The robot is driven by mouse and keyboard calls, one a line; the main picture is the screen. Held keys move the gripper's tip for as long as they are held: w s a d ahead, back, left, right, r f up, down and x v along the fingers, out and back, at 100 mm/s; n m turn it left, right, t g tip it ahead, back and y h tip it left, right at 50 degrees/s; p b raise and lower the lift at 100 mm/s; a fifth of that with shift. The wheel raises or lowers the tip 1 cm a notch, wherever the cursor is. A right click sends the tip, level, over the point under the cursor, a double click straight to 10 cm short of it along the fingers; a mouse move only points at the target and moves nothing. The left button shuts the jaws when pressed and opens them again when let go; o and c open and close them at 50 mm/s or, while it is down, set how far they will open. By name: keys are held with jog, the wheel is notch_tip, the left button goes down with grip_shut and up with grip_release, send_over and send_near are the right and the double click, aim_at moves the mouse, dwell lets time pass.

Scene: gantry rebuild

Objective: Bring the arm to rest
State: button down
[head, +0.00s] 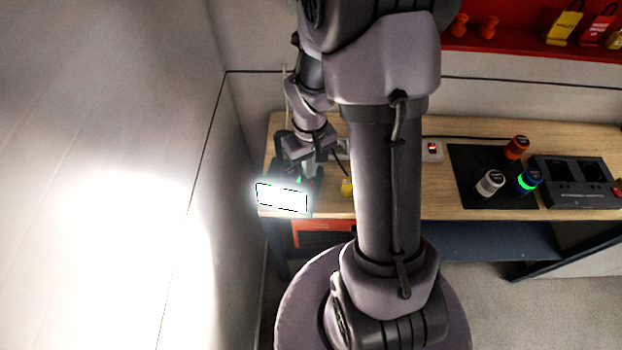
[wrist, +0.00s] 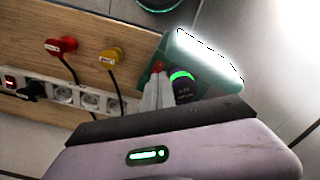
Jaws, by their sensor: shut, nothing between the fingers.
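My arm (head: 388,170) crosses the middle of the head view. My gripper (head: 308,168) is over the left end of the wooden bench, beside a device with a bright white lit panel (head: 282,197). In the wrist view the grey fingers of my gripper (wrist: 158,85) are together, with nothing seen held. A dark cylinder with a glowing green ring (wrist: 183,86) stands close beside the fingers, in front of the green lit device (wrist: 205,58). I cannot tell whether the fingers touch either one. A small red part shows at the fingertips.
The wooden bench (head: 455,205) carries a black mat (head: 465,165) with white, orange and green-ringed cylinders, and a dark two-bay unit (head: 575,180). A wall (head: 235,150) stands close on the left. Red and yellow plugs (wrist: 62,45) and a socket strip (wrist: 62,94) lie nearby.

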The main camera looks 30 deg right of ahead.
dwell(0.3)
jog(key=shift+r+b, duration=0.1)
jog(key=shift+b, duration=0.2)
jog(key=a+r+t+b, duration=0.1)
jog(key=a+b, duration=0.1)
jog(key=b, duration=0.1)
jog(key=s+a+r+m+t+b, duration=0.1)
jog(key=a+r+b, duration=0.1)
jog(key=b, duration=0.1)
jog(key=a+r+b, duration=0.2)
jog(key=b, duration=0.1)
jog(key=shift+s+a+r+m+t, duration=0.15)
jog(key=shift+s+a+m+t, duration=0.25)
jog(key=s+a+r+m+t+y+b, duration=0.1)
jog(key=s+a+r+t+y+b, duration=0.1)
jog(key=s+a+b, duration=0.4)
jog(key=s+a+t, duration=0.1)
jog(key=s, duration=0.2)
jog(key=shift+s+a+r+m+b, duration=0.25)
jog(key=shift+a+r+m+b, duration=0.05)
jog(key=shift+a+m+b, duration=0.1)
